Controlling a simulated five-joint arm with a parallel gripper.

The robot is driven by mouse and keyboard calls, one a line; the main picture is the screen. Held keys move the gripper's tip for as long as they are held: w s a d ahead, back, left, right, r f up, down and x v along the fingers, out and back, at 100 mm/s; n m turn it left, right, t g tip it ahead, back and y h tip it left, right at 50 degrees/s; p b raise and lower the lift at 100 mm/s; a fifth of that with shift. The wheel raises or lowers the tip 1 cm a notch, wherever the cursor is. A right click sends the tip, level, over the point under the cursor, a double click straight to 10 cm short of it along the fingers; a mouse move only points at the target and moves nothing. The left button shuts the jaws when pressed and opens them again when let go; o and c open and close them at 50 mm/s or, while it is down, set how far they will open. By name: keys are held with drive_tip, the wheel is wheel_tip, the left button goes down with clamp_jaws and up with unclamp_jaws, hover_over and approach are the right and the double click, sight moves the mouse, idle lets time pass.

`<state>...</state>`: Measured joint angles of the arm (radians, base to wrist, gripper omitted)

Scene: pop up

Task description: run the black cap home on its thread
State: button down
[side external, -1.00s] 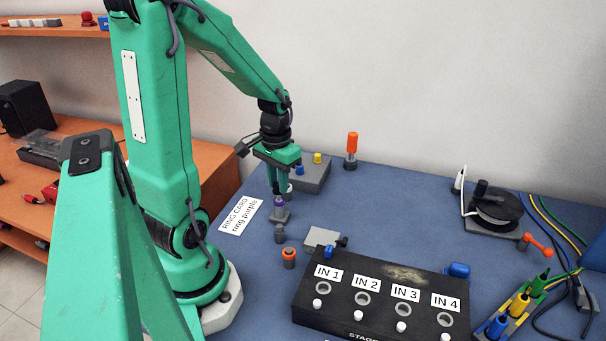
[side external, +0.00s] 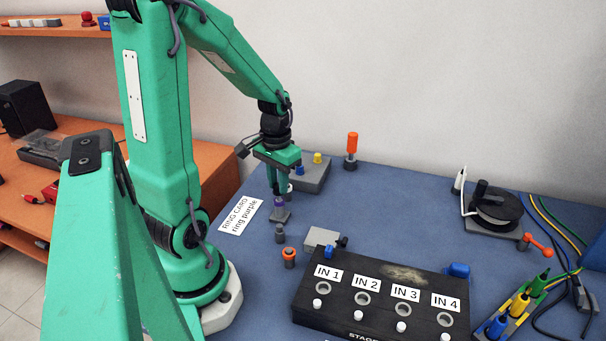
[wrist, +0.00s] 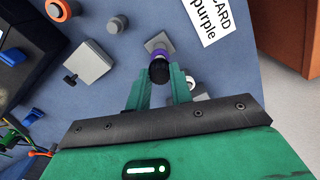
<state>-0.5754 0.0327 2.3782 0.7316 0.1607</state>
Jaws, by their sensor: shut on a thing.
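The black cap (wrist: 159,74) shows in the wrist view between the two green fingertips of my gripper (wrist: 160,80), which is shut on it. Just beneath the cap is a purple ring or collar (wrist: 160,56), also seen in the side view (side external: 279,202). It sits above a grey square base (wrist: 157,42) on the blue mat. The thread is hidden, so I cannot tell how far down the cap sits.
A card reading "ring purple" (side external: 240,215) lies left of the base. A grey peg (side external: 279,233) and an orange-ringed peg (side external: 289,257) stand in front. A grey block with blue and yellow knobs (side external: 312,178) is close behind. The black IN 1 to IN 4 box (side external: 320,300) is front right.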

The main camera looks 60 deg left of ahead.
drive_tip(key=shift+f, duration=1)
